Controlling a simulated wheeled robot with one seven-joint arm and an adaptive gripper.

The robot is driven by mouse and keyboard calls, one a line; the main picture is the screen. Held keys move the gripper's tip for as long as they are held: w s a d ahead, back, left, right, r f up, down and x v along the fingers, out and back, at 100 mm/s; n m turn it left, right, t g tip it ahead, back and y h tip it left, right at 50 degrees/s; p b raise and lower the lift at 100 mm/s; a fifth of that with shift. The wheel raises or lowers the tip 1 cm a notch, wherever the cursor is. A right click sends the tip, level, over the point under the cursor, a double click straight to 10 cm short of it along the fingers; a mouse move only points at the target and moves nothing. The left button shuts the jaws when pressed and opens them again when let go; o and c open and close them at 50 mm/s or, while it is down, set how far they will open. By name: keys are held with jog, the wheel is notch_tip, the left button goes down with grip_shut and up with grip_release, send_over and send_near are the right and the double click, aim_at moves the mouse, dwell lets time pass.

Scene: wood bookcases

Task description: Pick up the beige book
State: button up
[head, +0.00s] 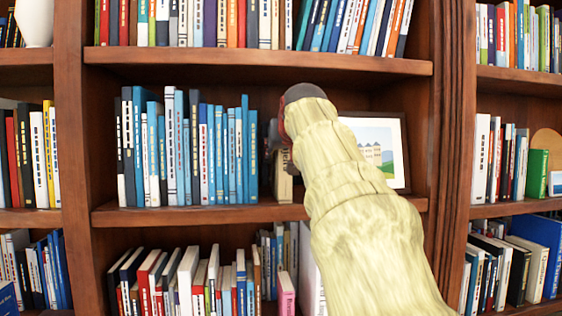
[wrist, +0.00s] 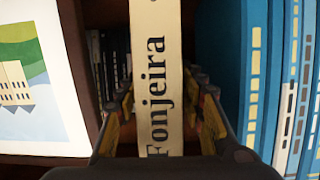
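The beige book (head: 284,182) stands upright on the middle shelf in the head view, partly hidden by my gripper (head: 282,150). In the wrist view its spine (wrist: 160,75) is upright in the middle, with the dark print "Fonjeira". My gripper (wrist: 165,100) also shows there, with one dark finger with yellow parts on each side of the spine. The fingers look spread, with narrow gaps beside the book, and do not appear to be closed on it. The fingertips' far ends are partly hidden.
A row of blue, white and dark books (head: 185,150) stands left of the beige book. A framed picture (head: 378,148) stands to its right, partly behind my arm. The shelf board above (head: 250,66) runs close over my gripper.

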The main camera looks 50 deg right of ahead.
grip_shut()
dwell(0.6)
jog(key=shift+r, duration=0.1)
